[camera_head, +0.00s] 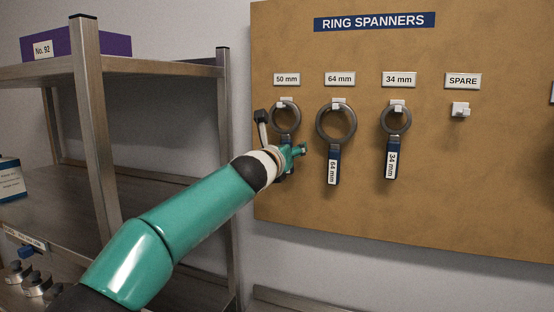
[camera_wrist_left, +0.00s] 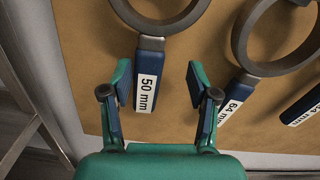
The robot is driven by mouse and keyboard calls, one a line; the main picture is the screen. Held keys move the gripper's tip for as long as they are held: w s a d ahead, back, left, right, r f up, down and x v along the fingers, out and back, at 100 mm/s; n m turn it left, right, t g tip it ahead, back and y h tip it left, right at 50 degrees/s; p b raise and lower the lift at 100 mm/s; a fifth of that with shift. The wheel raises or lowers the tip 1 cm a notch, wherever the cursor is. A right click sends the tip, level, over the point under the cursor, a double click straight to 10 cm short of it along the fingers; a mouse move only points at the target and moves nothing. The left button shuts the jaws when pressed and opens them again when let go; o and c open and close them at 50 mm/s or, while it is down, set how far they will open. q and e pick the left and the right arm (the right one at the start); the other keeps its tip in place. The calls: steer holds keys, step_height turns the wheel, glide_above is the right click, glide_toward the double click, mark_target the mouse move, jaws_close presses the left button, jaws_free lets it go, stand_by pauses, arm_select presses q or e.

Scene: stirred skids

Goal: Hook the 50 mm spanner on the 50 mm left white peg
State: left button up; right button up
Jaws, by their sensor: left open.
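The 50 mm spanner (camera_head: 298,119) has a dark grey ring and a blue handle. Its ring is at the white peg (camera_head: 286,102) under the 50 mm label and appears to hang on it. My left gripper (camera_head: 300,151) is at its handle and partly covers it. In the left wrist view the open left gripper (camera_wrist_left: 158,78) has one finger on each side of the labelled 50 mm handle (camera_wrist_left: 149,72). The left finger is nearer the handle; a gap shows on the right. The ring's top is out of that view. My right gripper is not in view.
The 64 mm spanner (camera_head: 333,165) hangs close on the right, with the 34 mm spanner (camera_head: 391,160) beyond it. The spare peg (camera_head: 460,110) is empty. A metal shelf (camera_head: 160,70) with a purple box (camera_head: 88,43) stands on the left.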

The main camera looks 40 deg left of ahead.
arm_select(q)
steer(key=v, duration=1.1)
